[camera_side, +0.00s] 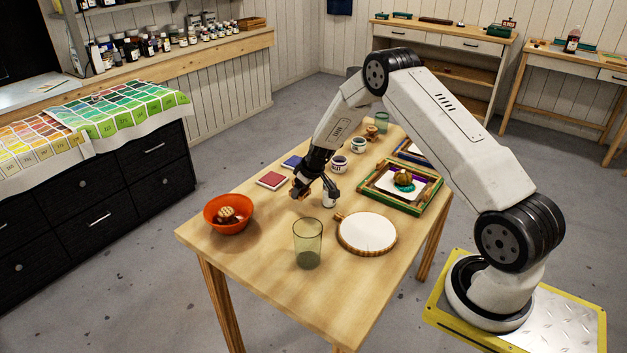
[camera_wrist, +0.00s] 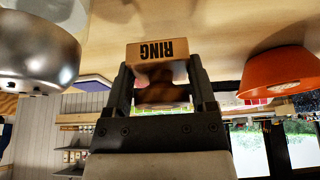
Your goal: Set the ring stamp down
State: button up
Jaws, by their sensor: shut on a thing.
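My gripper (camera_wrist: 162,92) is shut on the ring stamp (camera_wrist: 157,52), a wooden block with "RING" in dark letters on its face. In the wrist view the lettering appears upside down, and the stamp's darker part sits between the fingers. I cannot tell whether the stamp touches the table.
An orange bowl (camera_side: 229,214) holds brown items at left. A green glass (camera_side: 308,243) and a round white-topped hoop (camera_side: 366,233) are in front. Red (camera_side: 272,180) and blue (camera_side: 292,162) pads lie behind. A green-edged frame (camera_side: 403,205) is right. Table between bowl and glass is clear.

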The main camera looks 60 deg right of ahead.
aim_at(304, 191)
jog(key=shift+w+f, duration=0.15)
jog(key=shift+f, duration=1.55)
jog(key=shift+f, duration=0.15)
jog(key=o, duration=1.3)
jog(key=shift+r, duration=0.2)
jog(key=shift+v, duration=5.95)
